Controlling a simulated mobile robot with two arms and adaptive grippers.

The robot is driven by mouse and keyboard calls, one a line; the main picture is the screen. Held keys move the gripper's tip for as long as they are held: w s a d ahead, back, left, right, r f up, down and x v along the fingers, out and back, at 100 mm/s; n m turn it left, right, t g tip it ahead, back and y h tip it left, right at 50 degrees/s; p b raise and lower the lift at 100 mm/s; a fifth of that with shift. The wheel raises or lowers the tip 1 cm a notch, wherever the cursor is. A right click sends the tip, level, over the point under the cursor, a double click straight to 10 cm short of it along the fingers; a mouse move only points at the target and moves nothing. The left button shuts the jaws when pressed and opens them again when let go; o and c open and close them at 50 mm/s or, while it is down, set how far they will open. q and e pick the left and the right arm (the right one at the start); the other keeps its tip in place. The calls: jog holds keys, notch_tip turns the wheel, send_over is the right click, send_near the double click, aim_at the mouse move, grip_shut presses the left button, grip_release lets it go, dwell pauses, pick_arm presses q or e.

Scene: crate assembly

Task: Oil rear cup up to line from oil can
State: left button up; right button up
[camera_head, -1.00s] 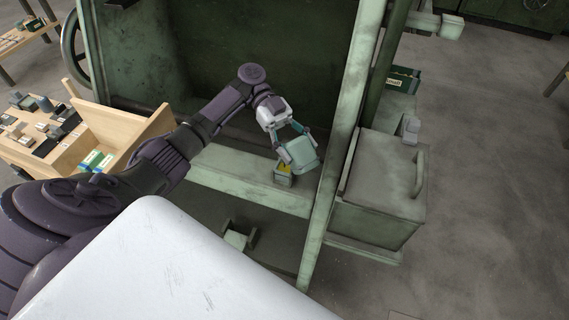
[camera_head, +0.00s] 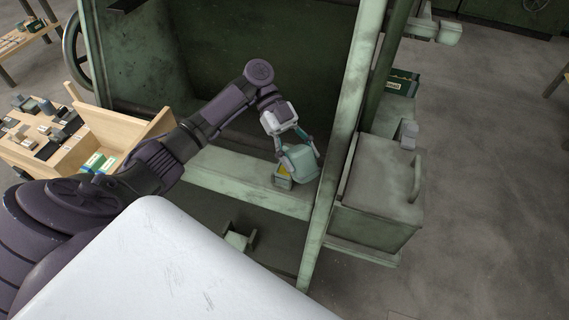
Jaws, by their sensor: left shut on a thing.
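My left gripper (camera_head: 296,149) reaches into the green machine frame and is shut on a pale green oil can (camera_head: 300,162). The can is tilted beside and partly over a small square cup (camera_head: 281,181) on the green ledge. Yellow shows inside the cup; its level and any line on it are too small to make out. I cannot tell whether the can touches the cup. A second cup-like green fitting (camera_head: 238,240) sits lower and nearer, with no yellow visible. My right gripper does not show.
A green upright (camera_head: 330,190) stands just right of the can, with a lidded green box (camera_head: 379,190) beyond it. A wooden bench (camera_head: 125,133) with small parts is at the left. The floor at right is clear.

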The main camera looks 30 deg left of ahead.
pick_arm(q)
jog(key=shift+s+d+t+y+p, duration=0.2)
jog(key=shift+d+t+y+p, duration=0.15)
jog(key=shift+y+p, duration=0.35)
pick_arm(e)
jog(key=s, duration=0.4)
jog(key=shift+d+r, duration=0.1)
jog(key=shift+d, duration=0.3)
pick_arm(q)
jog(key=shift+f+y, duration=0.15)
jog(key=shift+y, duration=0.15)
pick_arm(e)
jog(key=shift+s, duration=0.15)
pick_arm(q)
jog(key=shift+f, duration=0.1)
